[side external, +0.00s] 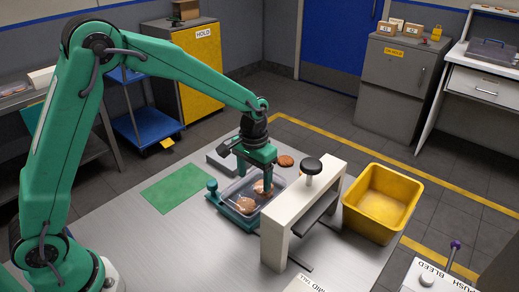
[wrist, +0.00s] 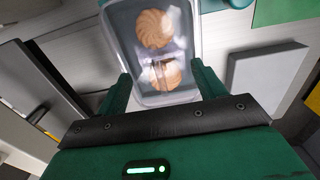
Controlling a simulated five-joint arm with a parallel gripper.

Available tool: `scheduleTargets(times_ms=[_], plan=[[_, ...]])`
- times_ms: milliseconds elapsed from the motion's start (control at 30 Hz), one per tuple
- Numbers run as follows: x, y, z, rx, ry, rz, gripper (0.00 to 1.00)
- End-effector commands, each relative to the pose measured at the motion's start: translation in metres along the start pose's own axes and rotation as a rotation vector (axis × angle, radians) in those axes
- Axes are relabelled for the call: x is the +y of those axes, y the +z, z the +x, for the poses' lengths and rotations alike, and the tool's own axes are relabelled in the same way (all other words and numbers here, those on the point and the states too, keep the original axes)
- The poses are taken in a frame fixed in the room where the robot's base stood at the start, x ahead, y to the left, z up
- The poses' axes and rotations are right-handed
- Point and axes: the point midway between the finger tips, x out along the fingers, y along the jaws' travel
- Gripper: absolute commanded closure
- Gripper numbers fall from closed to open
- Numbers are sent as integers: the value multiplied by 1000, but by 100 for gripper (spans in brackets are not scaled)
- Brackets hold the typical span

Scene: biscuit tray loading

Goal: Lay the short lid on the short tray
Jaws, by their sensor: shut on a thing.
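The short tray (side external: 226,199) is a clear tray with biscuits in it, seated in a teal holder (side external: 243,222) on the metal table. In the wrist view the tray (wrist: 117,50) shows two round, ridged biscuits. My gripper (side external: 262,183) points down over the tray, its fingers on either side of it in the wrist view (wrist: 160,82). It is shut on what looks like the clear short lid (wrist: 165,98), which lies over the biscuits with pale glare on it. The lid is see-through, so I cannot tell whether it touches the tray's rim all round.
A grey block (side external: 221,161) and a biscuit (side external: 286,160) lie behind. A green mat (side external: 178,187) is bare on the left.

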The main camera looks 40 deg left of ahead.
Motion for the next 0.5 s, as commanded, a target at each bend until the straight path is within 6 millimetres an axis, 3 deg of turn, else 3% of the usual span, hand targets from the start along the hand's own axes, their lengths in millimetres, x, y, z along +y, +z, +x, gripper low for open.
scheduleTargets(times_ms=[500], plan=[[0,0,5,0,0,0,52]])
